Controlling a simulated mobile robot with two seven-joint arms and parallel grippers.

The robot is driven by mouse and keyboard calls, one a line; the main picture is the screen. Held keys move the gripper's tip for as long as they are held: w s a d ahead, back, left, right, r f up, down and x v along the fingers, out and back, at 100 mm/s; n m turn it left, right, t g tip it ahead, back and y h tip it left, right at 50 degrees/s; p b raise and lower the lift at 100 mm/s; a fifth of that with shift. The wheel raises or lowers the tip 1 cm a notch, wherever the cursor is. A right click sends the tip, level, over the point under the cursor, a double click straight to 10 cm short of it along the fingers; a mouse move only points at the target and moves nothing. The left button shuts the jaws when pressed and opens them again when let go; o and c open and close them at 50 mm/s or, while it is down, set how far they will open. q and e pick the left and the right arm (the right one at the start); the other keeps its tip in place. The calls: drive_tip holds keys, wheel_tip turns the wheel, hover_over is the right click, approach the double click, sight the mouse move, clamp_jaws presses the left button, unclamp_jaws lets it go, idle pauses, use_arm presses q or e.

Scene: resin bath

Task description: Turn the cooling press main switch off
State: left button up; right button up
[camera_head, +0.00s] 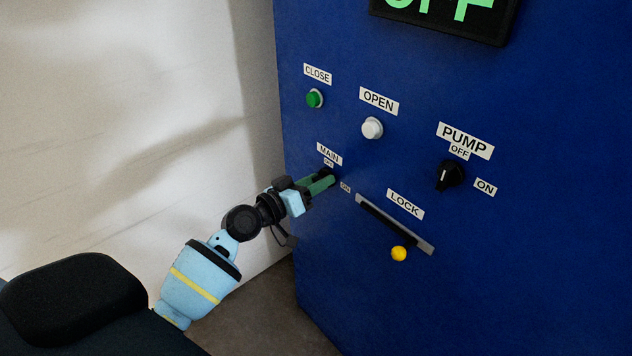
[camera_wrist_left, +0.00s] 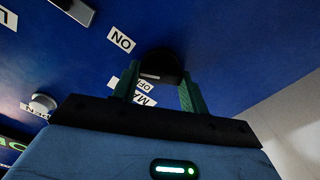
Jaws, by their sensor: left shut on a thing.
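The main switch is a black knob (camera_wrist_left: 163,64) on the blue press panel; in the wrist view it sits between the two green fingers of my left gripper (camera_wrist_left: 160,84). In the head view my left gripper (camera_head: 325,184) reaches the panel just below the MAIN label (camera_head: 329,153) and hides most of the knob. It is shut on the knob. A small OFF label (camera_head: 328,163) is above the knob and an ON label (camera_head: 345,187) to its lower right. I cannot tell which label the knob points at. My right gripper is not in view.
The panel also has a green CLOSE button (camera_head: 314,98), a white OPEN button (camera_head: 372,128), a black PUMP knob (camera_head: 449,175) and a LOCK slider with a yellow ball (camera_head: 399,254). A screen with green letters (camera_head: 440,10) is above. A pale wall (camera_head: 120,120) is at left.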

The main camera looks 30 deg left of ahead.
use_arm(q)
drive_tip(key=n+p, duration=0.1)
drive_tip(key=n, duration=0.9)
drive_tip(key=shift+a+n, duration=0.1)
drive_tip(key=shift+n, duration=0.2)
drive_tip(key=shift+f+n+p, duration=0.1)
drive_tip(key=shift+n+p, duration=0.3)
drive_tip(key=shift+n, duration=0.6)
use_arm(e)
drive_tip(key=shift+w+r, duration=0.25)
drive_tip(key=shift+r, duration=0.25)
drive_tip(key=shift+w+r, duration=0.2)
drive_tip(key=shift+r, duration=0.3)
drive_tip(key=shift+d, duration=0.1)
use_arm(q)
drive_tip(key=o, duration=1)
